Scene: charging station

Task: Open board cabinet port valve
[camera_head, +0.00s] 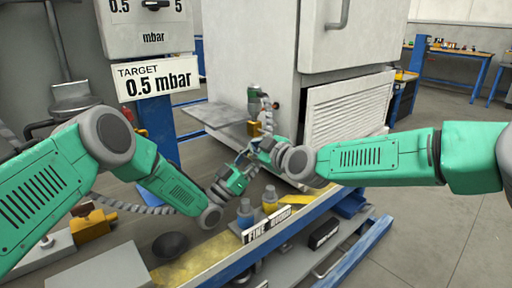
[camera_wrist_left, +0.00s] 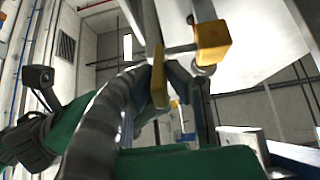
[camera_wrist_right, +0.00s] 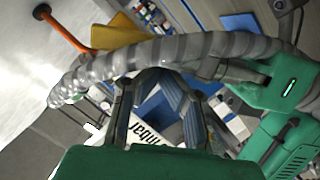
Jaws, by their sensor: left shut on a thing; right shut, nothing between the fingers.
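In the head view my left arm reaches from the left and my right arm from the right; their wrists meet close together before the grey cabinet (camera_head: 250,50). In the left wrist view my left gripper (camera_wrist_left: 180,72) is shut at a yellow lever (camera_wrist_left: 158,82), partly covered by the fingers and hose. A yellow block (camera_wrist_left: 212,42) on a metal rod sits beside it. In the right wrist view my right gripper (camera_wrist_right: 155,78) is shut and empty, with a yellow part (camera_wrist_right: 115,38) beyond the hose. Both fingertips are hard to make out in the head view.
A gauge board (camera_head: 150,30) hangs at upper left, with a "TARGET 0.5 mbar" sign (camera_head: 155,80) below. Open floor (camera_head: 440,225) lies at right.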

